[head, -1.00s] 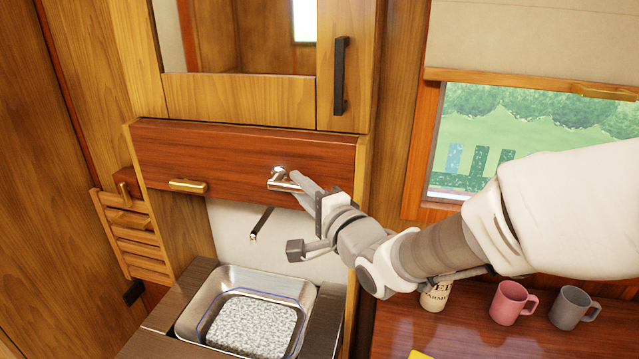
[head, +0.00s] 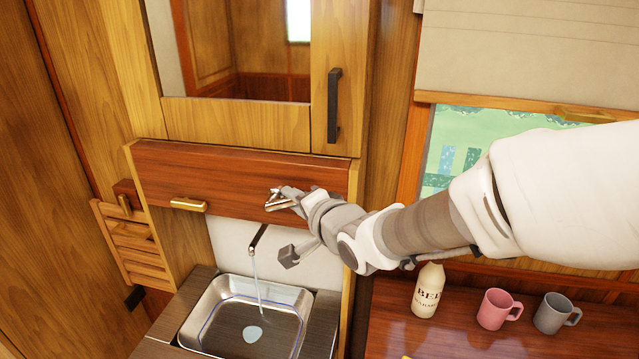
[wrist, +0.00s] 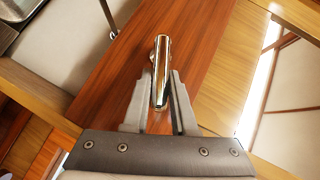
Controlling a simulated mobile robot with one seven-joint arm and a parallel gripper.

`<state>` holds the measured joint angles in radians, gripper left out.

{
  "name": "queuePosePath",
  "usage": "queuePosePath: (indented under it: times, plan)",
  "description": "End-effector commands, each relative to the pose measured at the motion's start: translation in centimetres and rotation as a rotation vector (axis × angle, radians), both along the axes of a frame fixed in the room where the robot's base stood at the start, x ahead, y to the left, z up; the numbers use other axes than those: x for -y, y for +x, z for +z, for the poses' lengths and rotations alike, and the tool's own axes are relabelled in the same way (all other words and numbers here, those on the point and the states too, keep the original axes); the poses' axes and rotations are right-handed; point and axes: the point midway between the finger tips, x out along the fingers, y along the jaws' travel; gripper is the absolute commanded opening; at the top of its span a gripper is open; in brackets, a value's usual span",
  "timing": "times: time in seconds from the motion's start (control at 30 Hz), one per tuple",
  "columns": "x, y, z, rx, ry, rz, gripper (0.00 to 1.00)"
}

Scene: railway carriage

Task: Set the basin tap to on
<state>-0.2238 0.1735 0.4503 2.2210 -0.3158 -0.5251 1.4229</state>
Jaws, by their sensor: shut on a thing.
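The tap lever is a small chrome handle (head: 280,201) on the reddish wooden panel above the basin. My gripper (wrist: 160,98) is shut on this handle, which also shows between the two fingers in the wrist view (wrist: 160,60). The dark spout (head: 259,238) sticks out below the panel, and a thin stream of water (head: 257,280) runs from it into the steel basin (head: 205,312). A small pale pool of water lies on the basin floor.
A brass handle (head: 188,204) sits on the panel to the left. A cabinet with a black handle (head: 334,105) is above. A cream bottle (head: 428,290), a pink mug (head: 497,308) and a grey mug (head: 555,312) stand on the right-hand table.

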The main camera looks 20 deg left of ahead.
Motion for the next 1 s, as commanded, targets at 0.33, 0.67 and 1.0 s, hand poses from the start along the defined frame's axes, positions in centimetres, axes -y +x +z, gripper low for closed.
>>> queuePosePath:
  times: [0.33,0.67,1.0]
  plan:
    - [-0.06,0.06,0.97,0.020,-0.161,-0.001,0.00]
    - [-0.02,0.05,1.00,0.024,-0.200,-0.001,0.00]
    - [-0.01,0.06,0.99,0.025,-0.199,-0.001,0.41]
